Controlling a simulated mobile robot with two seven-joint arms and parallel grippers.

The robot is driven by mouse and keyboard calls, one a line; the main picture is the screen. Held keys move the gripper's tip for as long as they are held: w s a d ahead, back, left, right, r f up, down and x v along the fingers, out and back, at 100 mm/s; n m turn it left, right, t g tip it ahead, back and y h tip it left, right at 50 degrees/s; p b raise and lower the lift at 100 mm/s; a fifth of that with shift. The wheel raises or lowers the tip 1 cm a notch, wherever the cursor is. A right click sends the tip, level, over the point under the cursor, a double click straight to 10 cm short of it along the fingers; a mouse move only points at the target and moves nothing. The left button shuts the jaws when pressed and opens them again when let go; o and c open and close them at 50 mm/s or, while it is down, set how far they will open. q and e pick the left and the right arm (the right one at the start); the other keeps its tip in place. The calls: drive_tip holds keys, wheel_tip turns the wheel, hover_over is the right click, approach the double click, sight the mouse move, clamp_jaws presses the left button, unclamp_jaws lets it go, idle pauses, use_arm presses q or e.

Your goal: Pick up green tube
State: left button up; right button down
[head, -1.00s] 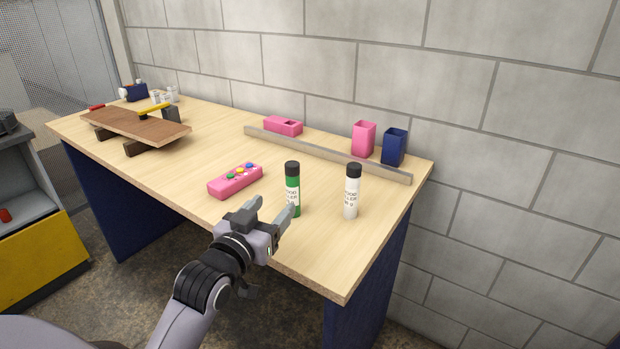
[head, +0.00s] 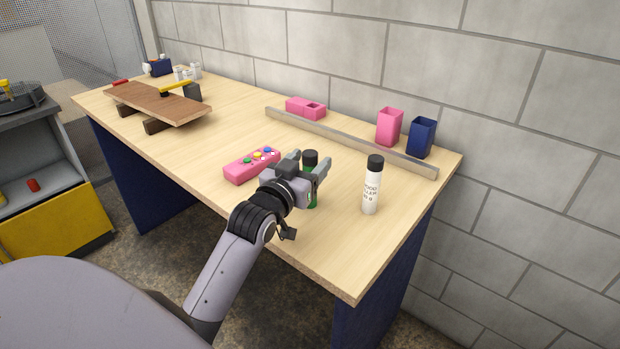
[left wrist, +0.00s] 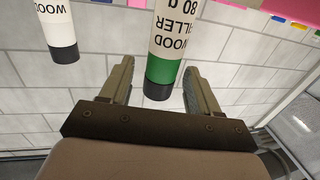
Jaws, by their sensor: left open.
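The green tube (head: 312,196) has a black cap and stands upright on the table, partly hidden behind my left gripper (head: 308,165). The left gripper is open, with one finger on each side of the tube. In the left wrist view the tube (left wrist: 164,72), with its "WOOD FILLER" label and green band, lies between the two open fingers (left wrist: 160,85). Gaps show on both sides of it there. My right gripper is in neither view.
A white tube (head: 370,192) with a black cap stands to the right. A pink box with coloured buttons (head: 252,166) lies to the left. A grey strip (head: 350,144) runs behind, with pink (head: 389,127) and blue (head: 421,138) cups beyond it. The table's front right is clear.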

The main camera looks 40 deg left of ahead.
use_arm(q)
drive_tip(key=shift+w, duration=0.5)
drive_tip(key=c, duration=1.1)
drive_tip(key=shift+o, duration=0.2)
